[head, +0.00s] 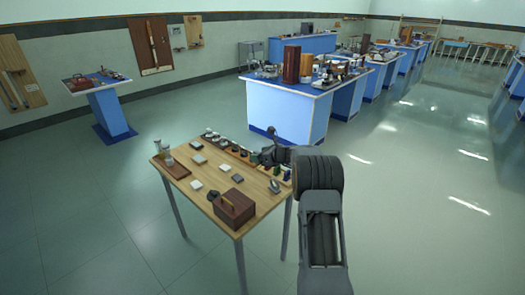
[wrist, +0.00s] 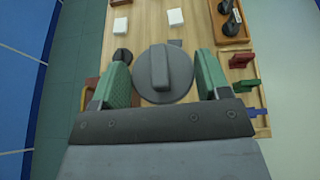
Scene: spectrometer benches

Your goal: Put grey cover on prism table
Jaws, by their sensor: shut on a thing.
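The grey cover (wrist: 178,88) is a round grey disc with a raised bar handle across its top. It shows in the middle of the wrist view, between the two green fingers of my gripper (wrist: 164,80). My gripper is shut on it, with a finger at each side of the disc. In the head view my gripper (head: 272,156) is over the back right side of the wooden table; the cover cannot be made out there. I cannot pick out the prism table for certain in either view.
The wooden table (head: 205,213) carries a brown box with a handle (head: 234,208), several small white and grey blocks, and a rack of small parts along its back edge. Blue benches (head: 288,110) with instruments stand behind. A small blue stand (head: 108,112) is at left. Open floor lies right.

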